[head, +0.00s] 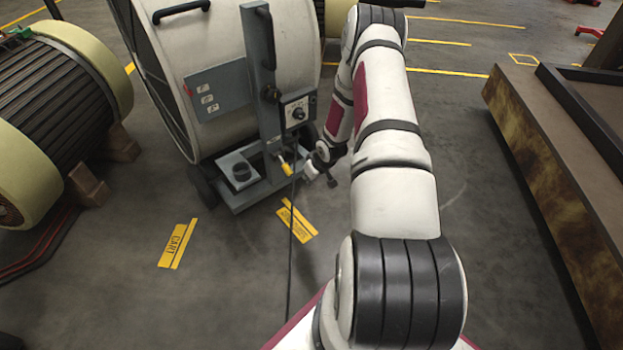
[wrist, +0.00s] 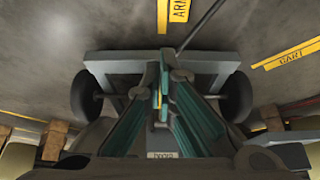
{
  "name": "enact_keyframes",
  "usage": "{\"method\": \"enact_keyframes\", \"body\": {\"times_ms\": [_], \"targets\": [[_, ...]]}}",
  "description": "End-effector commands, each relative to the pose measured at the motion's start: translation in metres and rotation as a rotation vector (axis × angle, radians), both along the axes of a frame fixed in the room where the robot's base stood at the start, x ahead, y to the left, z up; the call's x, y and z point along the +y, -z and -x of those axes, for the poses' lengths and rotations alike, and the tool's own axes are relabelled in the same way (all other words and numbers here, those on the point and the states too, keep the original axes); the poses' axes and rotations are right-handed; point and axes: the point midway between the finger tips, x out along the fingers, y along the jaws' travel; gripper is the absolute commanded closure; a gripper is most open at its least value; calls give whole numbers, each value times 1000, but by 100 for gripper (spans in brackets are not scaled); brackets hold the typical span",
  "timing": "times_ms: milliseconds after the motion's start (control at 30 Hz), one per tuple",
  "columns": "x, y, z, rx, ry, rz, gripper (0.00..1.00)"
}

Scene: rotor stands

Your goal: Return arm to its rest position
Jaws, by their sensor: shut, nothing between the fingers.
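My arm reaches out from the bottom of the head view, bends at the elbow at the top, and comes down beside a grey wheeled cart (head: 268,190). My gripper (wrist: 164,72) points down at the cart in the wrist view. Its teal-lined fingers meet at the tips, with nothing held. In the head view its end is small and dark near the cart's right side, and its fingers are hard to make out. A yellow-and-white plug-like piece (head: 286,167) sits on the cart front, left of my wrist. I cannot tell whether they touch.
A large white drum (head: 210,110) stands behind the cart. A ribbed rotor (head: 62,110) rests on wooden blocks at left. A brown platform (head: 545,150) runs along the right. A black cable (head: 291,240) runs down the floor. The floor between cart and platform is open.

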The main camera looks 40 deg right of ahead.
Motion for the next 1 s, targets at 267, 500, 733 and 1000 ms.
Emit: {"method": "enact_keyframes", "body": {"times_ms": [267, 500, 733, 1000], "targets": [[0, 0, 0, 0, 0, 0, 100], [0, 0, 0, 0, 0, 0, 100], [1, -37, -10, 29, -11, 29, 100], [25, -160, -19, 136, -22, 106, 100]]}}
